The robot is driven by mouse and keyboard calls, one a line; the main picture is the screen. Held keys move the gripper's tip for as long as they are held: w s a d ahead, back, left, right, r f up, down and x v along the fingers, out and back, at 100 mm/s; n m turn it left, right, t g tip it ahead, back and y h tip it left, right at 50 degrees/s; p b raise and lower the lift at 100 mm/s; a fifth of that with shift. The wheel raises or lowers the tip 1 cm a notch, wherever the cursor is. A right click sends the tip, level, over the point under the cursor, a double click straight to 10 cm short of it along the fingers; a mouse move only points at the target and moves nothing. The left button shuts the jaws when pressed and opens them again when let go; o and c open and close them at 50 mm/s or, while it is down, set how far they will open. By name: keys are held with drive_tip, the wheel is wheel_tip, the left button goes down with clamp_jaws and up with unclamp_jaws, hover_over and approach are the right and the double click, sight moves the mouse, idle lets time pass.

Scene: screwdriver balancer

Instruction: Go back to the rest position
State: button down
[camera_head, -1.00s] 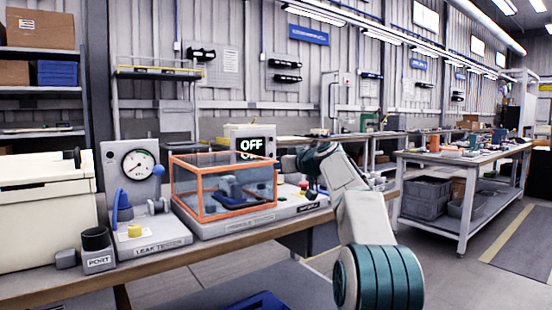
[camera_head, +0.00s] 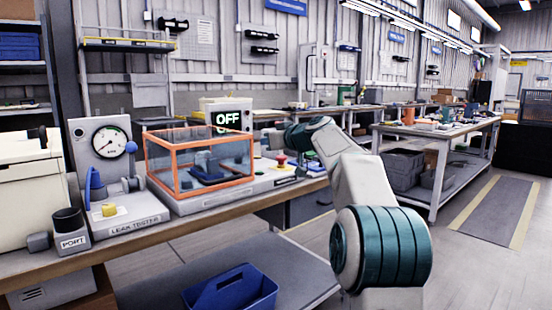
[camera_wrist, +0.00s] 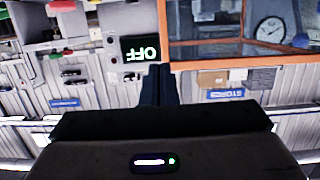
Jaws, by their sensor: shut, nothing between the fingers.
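My gripper (camera_wrist: 160,85) shows in the wrist view as two dark fingers close together at the middle, with nothing between them. In the head view my arm reaches from the lower right toward the bench, and the gripper itself cannot be made out there. The orange-framed clear box (camera_head: 200,189) stands on the bench, left of my arm. A display reading OFF (camera_head: 226,119) is behind it. The wrist view is upside down and shows the OFF display (camera_wrist: 140,50) left of the fingers and the orange frame (camera_wrist: 212,64) to the right.
A leak tester with a gauge (camera_head: 111,141) and a port cup (camera_head: 68,220) stand on the left part of the bench (camera_head: 160,232). A blue tray (camera_head: 230,288) lies on the lower shelf. Another bench (camera_head: 432,137) stands at right, beside open floor (camera_head: 420,238).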

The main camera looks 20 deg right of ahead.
drive_tip(key=shift+s+d+f+b, duration=0.6)
drive_tip(key=shift+s+f, duration=0.8)
drive_tip(key=shift+s, duration=0.25)
drive_tip(key=s+a+r+m+g+h+p, duration=0.1)
drive_tip(key=s+a+r+g+p, duration=0.15)
drive_tip(key=s+a+p, duration=0.55)
drive_tip(key=s+a+r+m+g+h+p, duration=0.15)
drive_tip(key=s+a+g+p, duration=0.3)
drive_tip(key=s+p, duration=0.5)
drive_tip(key=s+r+m+g+h+p, duration=0.1)
drive_tip(key=s+r+g+h+p, duration=0.1)
drive_tip(key=s+p, duration=1.8)
drive_tip(key=s+g+h, duration=0.1)
drive_tip(key=s+g, duration=0.1)
drive_tip(key=s, duration=0.1)
drive_tip(key=shift+s+a+r+m+g, duration=0.35)
drive_tip(key=shift+s+a+g, duration=0.05)
